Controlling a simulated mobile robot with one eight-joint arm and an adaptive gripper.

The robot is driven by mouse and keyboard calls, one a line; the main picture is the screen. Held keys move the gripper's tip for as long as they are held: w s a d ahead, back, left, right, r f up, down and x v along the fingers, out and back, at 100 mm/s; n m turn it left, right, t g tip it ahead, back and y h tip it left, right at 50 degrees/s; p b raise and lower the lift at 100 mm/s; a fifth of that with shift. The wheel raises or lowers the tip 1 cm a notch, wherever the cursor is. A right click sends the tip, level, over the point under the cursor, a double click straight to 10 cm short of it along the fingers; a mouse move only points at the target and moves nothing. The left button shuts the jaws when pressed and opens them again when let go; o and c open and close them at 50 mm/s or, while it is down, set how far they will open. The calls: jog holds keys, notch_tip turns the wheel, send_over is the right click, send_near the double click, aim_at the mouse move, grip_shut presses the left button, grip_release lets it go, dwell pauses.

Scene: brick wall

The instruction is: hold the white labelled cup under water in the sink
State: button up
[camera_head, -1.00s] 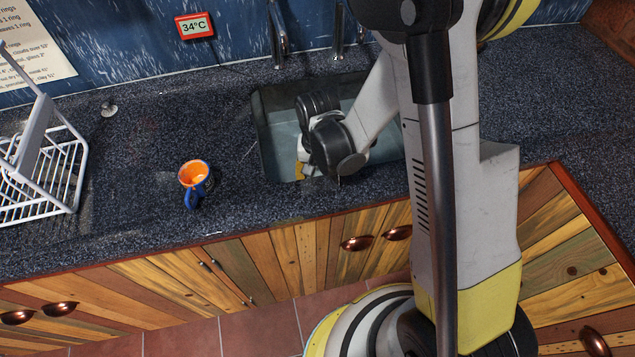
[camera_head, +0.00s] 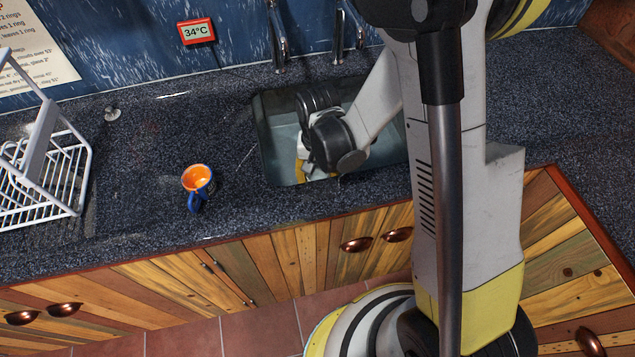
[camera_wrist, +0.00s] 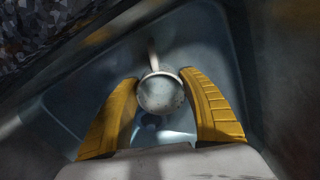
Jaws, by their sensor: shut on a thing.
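In the wrist view a pale round cup (camera_wrist: 160,93) sits between the two yellow fingers of my gripper (camera_wrist: 160,105), which is shut on it. A thin handle-like piece sticks up from it at the top. No label shows from this side. The sink (camera_wrist: 60,105) surrounds the cup, with the dark drain below it. In the head view my arm reaches down into the sink (camera_head: 283,150), and only a little yellow of my gripper (camera_head: 301,170) shows. The cup is hidden there. I cannot clearly tell the water's level against the cup.
A blue mug with an orange inside (camera_head: 198,181) stands on the counter left of the sink. A white dish rack (camera_head: 45,170) is at the far left. Two taps (camera_head: 277,40) stand behind the sink. A red-framed display (camera_head: 196,31) on the wall reads 34°C.

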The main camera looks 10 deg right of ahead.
notch_tip(320, 180, up, 18)
jog(key=p, duration=1.2)
jog(key=shift+f, duration=0.15)
